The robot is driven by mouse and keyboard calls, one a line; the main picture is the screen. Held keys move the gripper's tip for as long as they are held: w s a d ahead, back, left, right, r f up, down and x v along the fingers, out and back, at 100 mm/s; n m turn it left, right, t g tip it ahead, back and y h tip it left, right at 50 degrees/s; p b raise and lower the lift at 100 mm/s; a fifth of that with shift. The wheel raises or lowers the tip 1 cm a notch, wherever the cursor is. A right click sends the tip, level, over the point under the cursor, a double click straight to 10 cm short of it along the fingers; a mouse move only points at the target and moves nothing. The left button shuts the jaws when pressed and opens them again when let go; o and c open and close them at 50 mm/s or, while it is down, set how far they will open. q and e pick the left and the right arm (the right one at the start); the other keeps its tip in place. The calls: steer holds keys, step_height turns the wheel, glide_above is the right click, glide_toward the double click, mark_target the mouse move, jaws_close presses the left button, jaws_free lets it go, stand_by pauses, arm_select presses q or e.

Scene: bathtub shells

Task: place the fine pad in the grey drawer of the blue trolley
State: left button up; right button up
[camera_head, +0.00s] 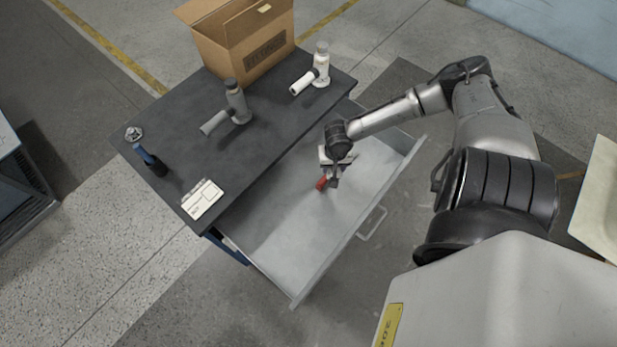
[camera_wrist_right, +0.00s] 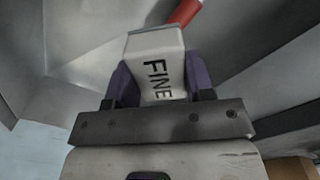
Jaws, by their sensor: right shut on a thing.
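The fine pad (camera_wrist_right: 158,62) is a pale block marked "FINE". In the right wrist view it sits between the two dark fingers of my right gripper (camera_wrist_right: 158,85), which is shut on it. In the head view my right gripper (camera_head: 333,181) is over the open grey drawer (camera_head: 282,228), inside its outline, pointing down. The drawer is pulled out from the blue trolley (camera_head: 228,247), which has a dark top. My left gripper is not in view.
On the trolley top (camera_head: 255,150) stand an open cardboard box (camera_head: 245,45), two grey-white tools (camera_head: 236,102) (camera_head: 320,66), a dark blue-handled item (camera_head: 150,160), a small metal part (camera_head: 133,134) and white cards (camera_head: 202,198). The drawer's front end looks empty.

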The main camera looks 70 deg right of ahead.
steer(key=b, duration=0.3)
glide_above(302, 189)
step_height(302, 189, down, 6)
steer(key=shift+f, duration=0.1)
steer(key=shift+f+b, duration=0.5)
steer(key=shift+f, duration=1.55)
steer(key=shift+d, duration=0.1)
steer(key=o, duration=0.5)
steer(key=shift+o, duration=0.2)
